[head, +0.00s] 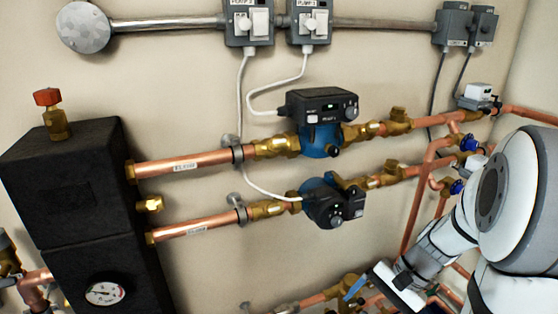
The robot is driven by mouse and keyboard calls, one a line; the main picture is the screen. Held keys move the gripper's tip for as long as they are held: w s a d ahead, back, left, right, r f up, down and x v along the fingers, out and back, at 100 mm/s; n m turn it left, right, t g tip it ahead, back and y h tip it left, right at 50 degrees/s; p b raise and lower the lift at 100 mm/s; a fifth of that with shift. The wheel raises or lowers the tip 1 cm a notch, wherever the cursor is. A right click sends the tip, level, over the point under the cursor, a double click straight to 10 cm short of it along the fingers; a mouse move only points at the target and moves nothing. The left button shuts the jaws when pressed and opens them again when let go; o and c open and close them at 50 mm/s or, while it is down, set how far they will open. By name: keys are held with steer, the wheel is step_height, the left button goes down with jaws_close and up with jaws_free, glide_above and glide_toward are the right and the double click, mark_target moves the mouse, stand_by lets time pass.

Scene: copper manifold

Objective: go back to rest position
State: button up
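My white and grey arm comes in from the right edge of the head view and reaches down to the left, in front of the copper pipes. Its far end, with my gripper (395,288), is low in the picture, right of a blue lever (355,288) on a brass valve. The fingers cannot be made out, so I cannot tell whether they are open or shut or hold anything. I cannot tell whether the gripper touches the lever or pipes. My arm hides part of the pipework on the right.
Two pumps, upper (320,120) and lower (330,203), sit on copper pipes along the wall. A black insulated block (75,190) with a gauge (105,293) stands left. Switch boxes (248,22) and a grey conduit (375,24) run above. Blue-handled valves (468,143) are close to my arm.

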steer(key=s+a+r+n+t+h+p, duration=0.1)
steer(key=s+a+r+n+h+p, duration=0.1)
steer(key=r, duration=0.6)
steer(key=s+a+r+n+t+h+p, duration=0.2)
steer(key=r+n+p, duration=0.4)
steer(key=r, duration=0.3)
steer(key=shift+s+r+h, duration=0.3)
steer(key=shift+s+h, duration=0.4)
steer(key=shift+h, duration=0.5)
steer(key=shift+s+a+r+n+t, duration=0.1)
steer(key=shift+a+r+n+t, duration=0.1)
steer(key=shift+r+n+t, duration=0.15)
steer(key=shift+c, duration=0.3)
